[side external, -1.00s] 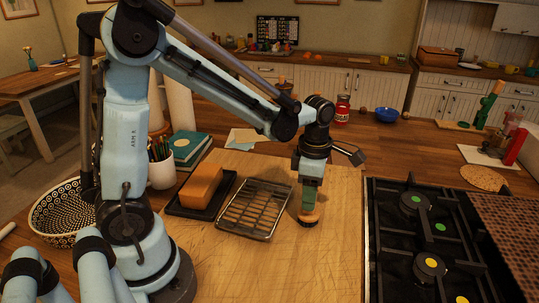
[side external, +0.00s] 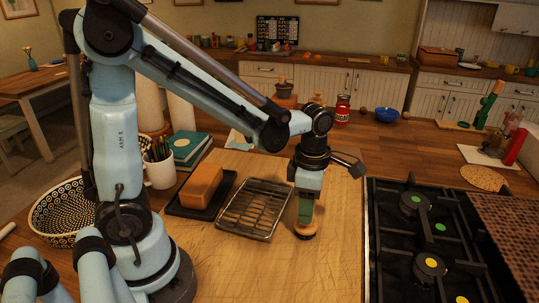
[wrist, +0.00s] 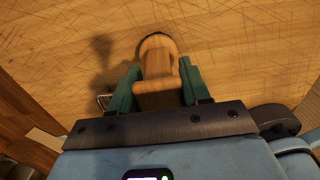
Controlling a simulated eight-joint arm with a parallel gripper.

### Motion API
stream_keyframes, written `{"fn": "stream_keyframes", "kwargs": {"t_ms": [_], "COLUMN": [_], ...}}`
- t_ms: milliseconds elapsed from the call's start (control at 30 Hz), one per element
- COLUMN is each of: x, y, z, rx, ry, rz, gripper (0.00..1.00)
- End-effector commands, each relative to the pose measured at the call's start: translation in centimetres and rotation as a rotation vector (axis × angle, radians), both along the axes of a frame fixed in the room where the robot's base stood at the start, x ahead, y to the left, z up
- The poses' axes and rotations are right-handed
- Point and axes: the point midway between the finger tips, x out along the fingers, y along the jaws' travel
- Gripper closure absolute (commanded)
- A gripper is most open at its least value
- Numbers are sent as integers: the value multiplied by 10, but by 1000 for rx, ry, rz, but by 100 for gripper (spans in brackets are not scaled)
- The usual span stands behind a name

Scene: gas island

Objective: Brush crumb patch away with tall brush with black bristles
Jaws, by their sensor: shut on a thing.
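My gripper (side external: 305,211) points down over the wooden worktop board (side external: 270,275), with its green fingers shut on a wooden brush (side external: 306,229). The brush is upright, with a dark band at its bottom edge, at or just above the board. In the wrist view the pale wooden brush (wrist: 159,58) sits between the two green fingers, and its shadow falls on the board to the left. Whether its bristles touch the board I cannot tell. I cannot make out a crumb patch in either view; the brush and gripper may hide it.
A wire rack (side external: 254,209) lies close left of the brush. Beyond it, an orange block sits on a black tray (side external: 227,184). The black gas hob (side external: 390,235) is close on the right. The front of the board is clear.

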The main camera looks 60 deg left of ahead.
Motion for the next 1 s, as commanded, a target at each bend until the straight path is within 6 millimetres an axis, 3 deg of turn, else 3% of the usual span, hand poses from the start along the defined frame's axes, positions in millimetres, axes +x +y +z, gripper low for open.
{"fn": "stream_keyframes", "kwargs": {"t_ms": [633,1000], "x": [-21,-23], "y": [-21,-22], "z": [-1,1], "rx": [-1,-4], "ry": [1,4], "rz": [-2,-1], "gripper": [99,99]}}
